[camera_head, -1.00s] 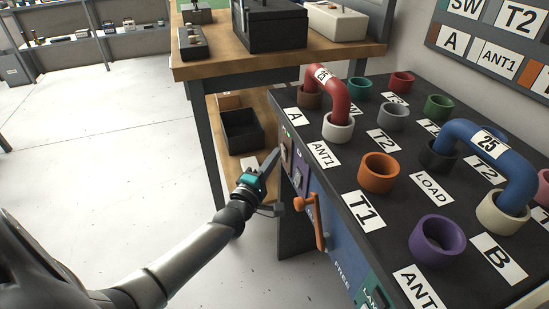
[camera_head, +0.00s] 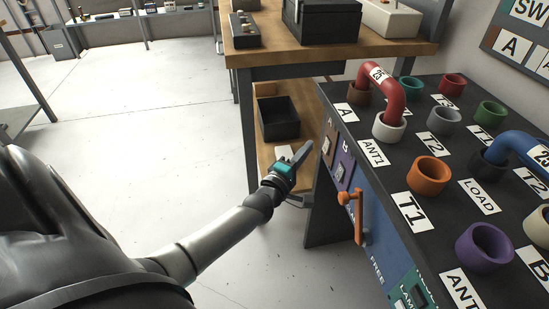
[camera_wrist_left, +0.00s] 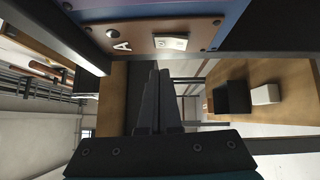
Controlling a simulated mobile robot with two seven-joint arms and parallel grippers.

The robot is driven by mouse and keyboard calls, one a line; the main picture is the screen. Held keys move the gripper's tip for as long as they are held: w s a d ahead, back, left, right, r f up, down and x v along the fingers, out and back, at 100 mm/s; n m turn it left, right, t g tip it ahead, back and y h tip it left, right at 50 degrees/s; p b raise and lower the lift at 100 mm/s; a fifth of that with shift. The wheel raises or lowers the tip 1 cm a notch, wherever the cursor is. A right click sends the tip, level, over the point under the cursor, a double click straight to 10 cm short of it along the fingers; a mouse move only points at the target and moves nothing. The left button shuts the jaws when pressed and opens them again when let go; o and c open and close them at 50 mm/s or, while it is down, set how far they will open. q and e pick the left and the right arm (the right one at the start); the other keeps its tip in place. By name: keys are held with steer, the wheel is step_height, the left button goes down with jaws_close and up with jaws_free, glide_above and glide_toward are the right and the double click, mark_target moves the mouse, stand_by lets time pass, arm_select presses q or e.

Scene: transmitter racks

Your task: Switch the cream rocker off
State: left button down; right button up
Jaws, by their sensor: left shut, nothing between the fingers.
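The cream rocker (camera_wrist_left: 171,42) sits on a brown plate marked A (camera_wrist_left: 130,32) in the left wrist view, where it appears upside down. In the head view the brown plate (camera_head: 329,146) is on the side face of the black-topped rack, near its far end; the rocker is too small there to read its position. My left gripper (camera_head: 306,147) is shut and empty, just left of the plate with a visible gap. Its fingers (camera_wrist_left: 158,80) also show in the left wrist view, apart from the rocker. My right gripper is out of view.
A purple plate marked B (camera_head: 344,168) and an orange lever (camera_head: 358,215) are nearer on the same face. A red link (camera_head: 387,92) and coloured sockets stand on top. A wooden bench (camera_head: 330,53) is behind. Open floor (camera_head: 130,130) lies left.

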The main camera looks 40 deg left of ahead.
arm_select(q)
steer(key=s+p, duration=0.3)
steer(key=s, duration=0.7)
steer(key=shift+s+d+r, duration=0.15)
steer(key=shift+d+r, duration=0.15)
steer(key=shift+r, duration=0.15)
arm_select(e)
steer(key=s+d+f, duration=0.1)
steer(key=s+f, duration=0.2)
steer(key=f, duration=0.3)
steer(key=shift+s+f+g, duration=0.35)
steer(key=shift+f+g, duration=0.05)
